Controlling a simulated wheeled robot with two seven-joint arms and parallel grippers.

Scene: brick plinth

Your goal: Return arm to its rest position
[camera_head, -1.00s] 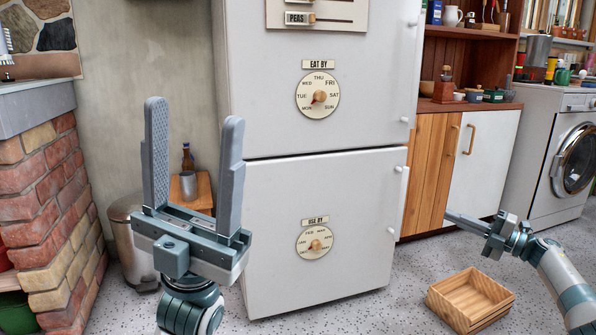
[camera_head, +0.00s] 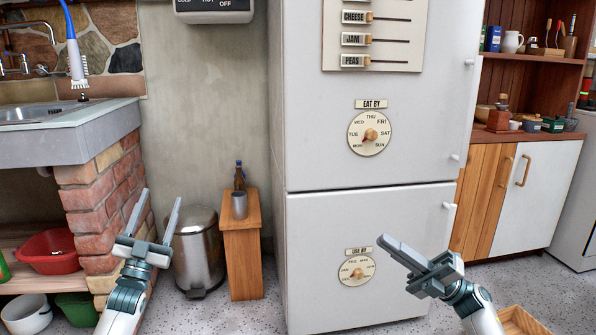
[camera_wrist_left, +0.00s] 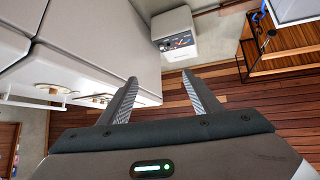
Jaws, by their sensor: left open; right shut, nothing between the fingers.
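My left gripper (camera_head: 154,216) is at the lower left in the head view, fingers spread and empty, in front of the brick plinth (camera_head: 104,205). It also shows in the left wrist view (camera_wrist_left: 158,100), with open space between its fingers. My right gripper (camera_head: 390,246) is at the lower right in the head view, in front of the white fridge (camera_head: 320,225). Its fingers are together with nothing visible in them. Neither gripper touches anything that I can see.
A steel pedal bin (camera_head: 196,250) and a small wooden stand (camera_head: 243,262) with a bottle (camera_head: 239,175) and a metal cup (camera_head: 239,205) stand left of the fridge. A wooden crate (camera_head: 520,322) is on the floor at lower right. A sink (camera_head: 40,113) tops the plinth.

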